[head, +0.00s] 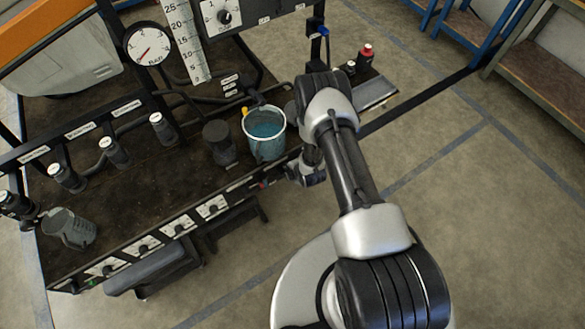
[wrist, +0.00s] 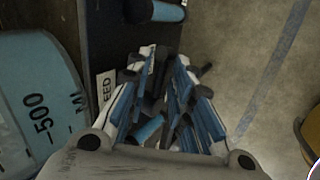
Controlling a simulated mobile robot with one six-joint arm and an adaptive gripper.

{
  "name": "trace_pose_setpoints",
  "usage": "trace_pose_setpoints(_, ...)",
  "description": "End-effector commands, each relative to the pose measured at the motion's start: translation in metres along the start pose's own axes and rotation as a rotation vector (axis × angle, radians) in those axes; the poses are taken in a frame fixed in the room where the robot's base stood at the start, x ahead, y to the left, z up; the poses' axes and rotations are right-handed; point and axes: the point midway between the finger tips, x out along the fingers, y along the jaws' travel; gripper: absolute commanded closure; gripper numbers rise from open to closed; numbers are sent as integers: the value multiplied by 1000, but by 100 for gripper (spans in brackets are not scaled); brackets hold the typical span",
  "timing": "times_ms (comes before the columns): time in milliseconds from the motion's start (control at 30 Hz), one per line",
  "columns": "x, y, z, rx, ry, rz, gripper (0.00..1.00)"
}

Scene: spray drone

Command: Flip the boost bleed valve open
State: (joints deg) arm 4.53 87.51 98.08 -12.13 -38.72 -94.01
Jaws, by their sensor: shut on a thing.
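My gripper (wrist: 165,62) shows in the wrist view with its two fingers drawn close together, shut on the boost bleed valve. A short blue handle piece (wrist: 150,129) shows between the fingers. The rest of the valve is mostly hidden by the fingers, so its exact angle is hard to tell. A white label (wrist: 106,94) with the letters "EED" sits just left of the fingers. In the head view my arm reaches down at the bench's right front edge, and the fingers and valve are not clearly visible.
A bucket of blue liquid (head: 264,133) stands close left of my wrist; its marked blue side (wrist: 38,100) shows in the wrist view. Another blue handle (wrist: 168,11) lies beyond the fingertips. A grey jug (head: 70,230) stands at the bench's left.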

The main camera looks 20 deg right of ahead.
Motion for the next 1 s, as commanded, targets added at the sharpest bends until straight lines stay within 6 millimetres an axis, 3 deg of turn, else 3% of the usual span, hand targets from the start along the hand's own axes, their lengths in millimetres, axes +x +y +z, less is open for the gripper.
trace_pose_setpoints(400,-5,-2,-3,-92,-139,13,100)
trace_pose_setpoints(867,-5,-2,-3,-100,-153,13,100)
trace_pose_setpoints(900,-5,-2,-3,-100,-153,13,79)
trace_pose_setpoints(1000,-5,-2,-3,-99,-153,14,72)
